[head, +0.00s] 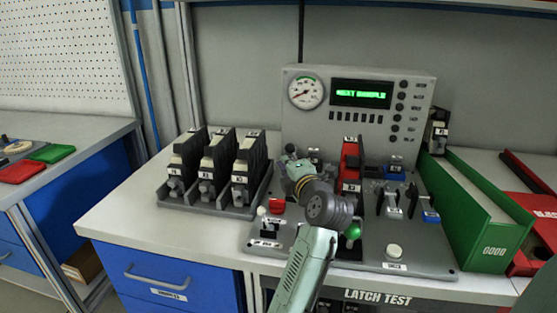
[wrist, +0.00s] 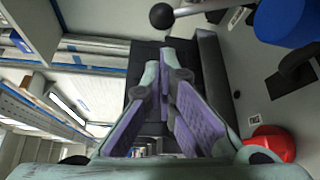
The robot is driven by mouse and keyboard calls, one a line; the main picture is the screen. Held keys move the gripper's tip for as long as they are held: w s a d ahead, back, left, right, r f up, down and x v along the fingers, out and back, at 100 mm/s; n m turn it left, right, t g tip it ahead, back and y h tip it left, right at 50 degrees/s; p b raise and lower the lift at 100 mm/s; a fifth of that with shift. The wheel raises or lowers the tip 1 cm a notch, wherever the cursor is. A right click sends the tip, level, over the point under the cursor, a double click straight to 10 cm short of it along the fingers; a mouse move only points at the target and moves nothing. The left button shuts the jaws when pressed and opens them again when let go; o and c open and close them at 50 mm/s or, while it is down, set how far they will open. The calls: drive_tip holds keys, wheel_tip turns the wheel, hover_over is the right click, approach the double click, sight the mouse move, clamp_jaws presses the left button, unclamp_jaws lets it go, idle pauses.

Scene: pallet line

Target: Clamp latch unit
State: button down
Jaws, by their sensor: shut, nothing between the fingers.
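Three black latch units with pale tops (head: 181,165) (head: 212,165) (head: 244,170) stand upright in a dark tray on the bench at left. Another black unit (head: 438,135) stands at the far end of the green GOOD bin. The grey test fixture (head: 430,262) is in the middle, with an upright red part (head: 351,160) on it; I cannot tell if that holds a unit. My gripper (head: 291,155) is shut and empty, above the fixture's back left. In the wrist view, the fingertips (wrist: 166,52) meet in front of a dark block, with a black ball-ended lever (wrist: 162,15) just beyond.
The tester panel (head: 358,105), with a gauge and a green display reading "NEXT SAMPLE", stands behind. Small levers (head: 391,203), a white button (head: 394,251) and a green knob (head: 352,231) crowd the fixture. The green GOOD bin (head: 490,245) and a red bin (head: 535,262) are at right.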

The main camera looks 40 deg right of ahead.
drive_tip(key=p+x, duration=0.2)
drive_tip(key=x, duration=0.4)
drive_tip(key=shift+w, duration=0.45)
drive_tip(key=shift+d, duration=0.1)
